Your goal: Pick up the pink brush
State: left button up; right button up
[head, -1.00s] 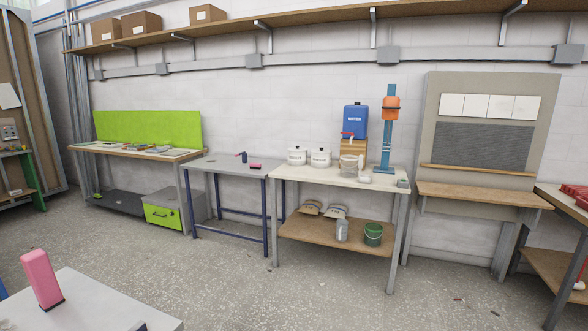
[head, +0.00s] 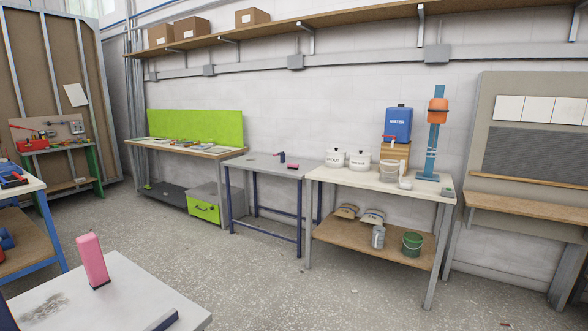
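A pink upright block-like object (head: 92,261) with a dark base stands on the near light-grey tabletop (head: 120,290) at the lower left. A small pink object (head: 292,166) with a dark underside lies on the blue-legged grey table (head: 262,163) against the wall. I cannot tell for certain from this view which of the two is the brush. Neither of my grippers is in view.
A blue-framed bench (head: 40,262) stands at the left. A white-topped table (head: 340,181) holds white pots and a blue water tank (head: 397,125). Speckled floor (head: 240,275) between is clear.

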aim_at(295, 167)
jog(key=i+l+z, duration=0.2)
jog(key=i, duration=0.15)
jog(key=i+l+z, duration=0.1)
jog(key=i, duration=0.5)
jog(key=i+l, duration=0.25)
jog(key=i, duration=0.3)
jog(key=i+l+z, duration=0.15)
jog(key=i, duration=0.45)
jog(key=i+j+u, duration=0.25)
jog(key=i+u, duration=0.7)
jog(key=i, duration=0.2)
jog(key=i+l+u, duration=0.25)
jog(key=i+u, duration=0.2)
jog(key=i, duration=0.15)
